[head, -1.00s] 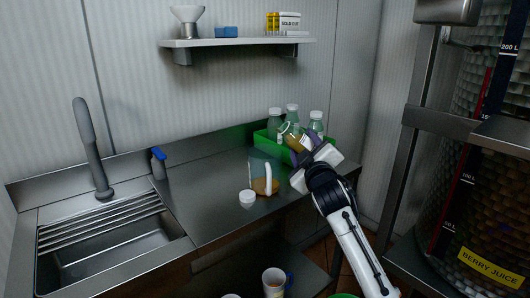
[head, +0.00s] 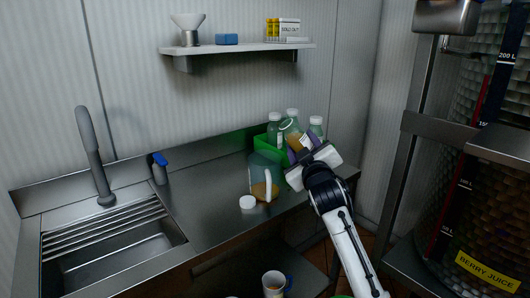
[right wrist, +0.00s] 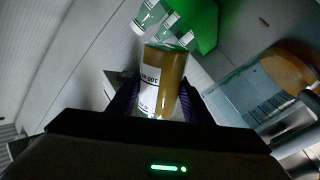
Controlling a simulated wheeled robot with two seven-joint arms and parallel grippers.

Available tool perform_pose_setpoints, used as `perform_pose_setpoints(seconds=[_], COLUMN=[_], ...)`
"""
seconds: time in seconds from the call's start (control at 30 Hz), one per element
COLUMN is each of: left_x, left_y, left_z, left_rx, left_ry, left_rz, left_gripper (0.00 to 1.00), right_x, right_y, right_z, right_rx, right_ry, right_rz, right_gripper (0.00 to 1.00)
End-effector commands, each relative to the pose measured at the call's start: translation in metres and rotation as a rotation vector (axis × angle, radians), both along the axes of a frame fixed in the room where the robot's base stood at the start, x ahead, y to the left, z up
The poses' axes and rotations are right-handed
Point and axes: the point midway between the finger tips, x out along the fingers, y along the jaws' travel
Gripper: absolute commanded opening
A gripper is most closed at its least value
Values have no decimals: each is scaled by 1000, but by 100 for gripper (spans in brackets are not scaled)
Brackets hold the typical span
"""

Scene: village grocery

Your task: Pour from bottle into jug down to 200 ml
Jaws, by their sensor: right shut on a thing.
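My right gripper (head: 308,149) is shut on a bottle (right wrist: 164,80) with amber liquid and a white printed label. In the head view the bottle (head: 293,139) is tilted, in front of the green crate and just right of the jug. The clear jug (head: 258,176) stands on the steel counter with some amber liquid in its bottom and its handle toward the front. In the right wrist view the jug (right wrist: 245,90) lies to the right of the bottle. The marks on bottle and jug are too small to read. My left gripper is not in view.
A green crate (head: 268,145) with several white-capped bottles stands behind the jug. A white cap (head: 247,202) lies on the counter by the jug. The sink (head: 110,250) and tap (head: 92,155) are at left. A mug (head: 275,282) sits below.

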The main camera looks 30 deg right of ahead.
Motion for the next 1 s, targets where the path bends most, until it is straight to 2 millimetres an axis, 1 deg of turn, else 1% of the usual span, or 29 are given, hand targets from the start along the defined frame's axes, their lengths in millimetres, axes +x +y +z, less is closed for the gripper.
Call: perform_pose_setpoints(seconds=[0.1, 0.2, 0.4, 0.53, 0.57, 0.6, 0.73, 0.83, 1.0], left_x=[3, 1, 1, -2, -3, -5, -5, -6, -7], left_y=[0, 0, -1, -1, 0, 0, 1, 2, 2], left_z=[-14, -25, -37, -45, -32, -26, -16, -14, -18], left_rx=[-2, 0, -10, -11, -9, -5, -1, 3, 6], left_ry=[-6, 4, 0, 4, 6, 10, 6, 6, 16], left_rz=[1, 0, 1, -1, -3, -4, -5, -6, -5], left_gripper=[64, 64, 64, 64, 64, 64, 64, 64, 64], right_x=[0, -1, -1, -2, -2, -3, -4, -5, -5], right_y=[-1, -2, -4, -5, -6, -7, -10, -11, -12], right_z=[-20, -34, -61, -78, -68, -65, -68, -72, -75], right_rx=[34, 59, 109, 139, 194, 259, 423, 513, 583], right_ry=[-17, -31, -57, -70, -98, -125, -206, -248, -284], right_rz=[0, 1, 1, 1, 1, 1, 1, 2, 2], right_gripper=[8, 8, 8, 8, 8, 8, 8, 8, 8])
